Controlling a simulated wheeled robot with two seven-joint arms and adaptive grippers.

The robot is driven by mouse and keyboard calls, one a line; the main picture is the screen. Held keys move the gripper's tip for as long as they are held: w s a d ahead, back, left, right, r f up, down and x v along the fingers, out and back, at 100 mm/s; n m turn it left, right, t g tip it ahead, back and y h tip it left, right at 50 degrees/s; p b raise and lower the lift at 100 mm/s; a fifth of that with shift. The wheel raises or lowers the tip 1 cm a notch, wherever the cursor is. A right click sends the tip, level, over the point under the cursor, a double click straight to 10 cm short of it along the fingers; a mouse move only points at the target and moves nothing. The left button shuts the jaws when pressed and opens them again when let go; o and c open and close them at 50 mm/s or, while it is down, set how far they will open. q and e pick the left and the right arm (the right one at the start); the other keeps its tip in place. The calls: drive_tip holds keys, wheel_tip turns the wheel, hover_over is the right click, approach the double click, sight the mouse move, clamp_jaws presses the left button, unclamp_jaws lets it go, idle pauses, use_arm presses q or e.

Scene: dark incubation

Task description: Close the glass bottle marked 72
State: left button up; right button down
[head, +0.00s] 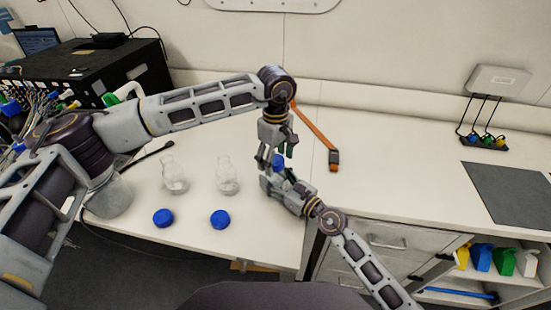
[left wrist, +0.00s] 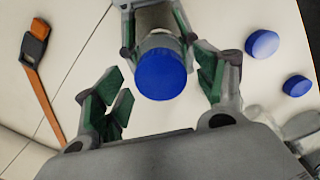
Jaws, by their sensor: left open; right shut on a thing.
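My right gripper (head: 280,186) is shut on a bottle, mostly hidden in the head view; its pale body (left wrist: 155,18) shows between the fingers in the left wrist view. A blue cap (left wrist: 160,74) sits at the bottle's mouth, and a bit of it shows in the head view (head: 278,160). I cannot tell whether it is screwed tight. My left gripper (left wrist: 165,88) is open, with green-padded fingers on either side of the cap, apart from it; in the head view it (head: 270,163) points down over the cap. No number is readable.
Two clear glass bottles without caps (head: 174,177) (head: 227,175) stand on the white bench (head: 400,155). Two blue caps (head: 163,217) (head: 220,219) lie in front of them. An orange-strapped item (head: 316,138) lies behind my grippers. The bench to the right is mostly clear.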

use_arm(q)
wheel_tip(320, 180, up, 12)
drive_tip(key=shift+f, duration=0.15)
idle(0.5)
use_arm(e)
drive_tip(key=shift+c, duration=1.9)
unclamp_jaws()
drive_tip(key=shift+s+d, duration=0.1)
drive_tip(key=shift+d, duration=0.1)
drive_tip(key=shift+v, duration=5.8)
drive_tip(key=shift+r, duration=0.2)
use_arm(q)
wheel_tip(320, 180, up, 9)
drive_tip(key=p, duration=0.9)
use_arm(e)
wheel_tip(320, 180, up, 9)
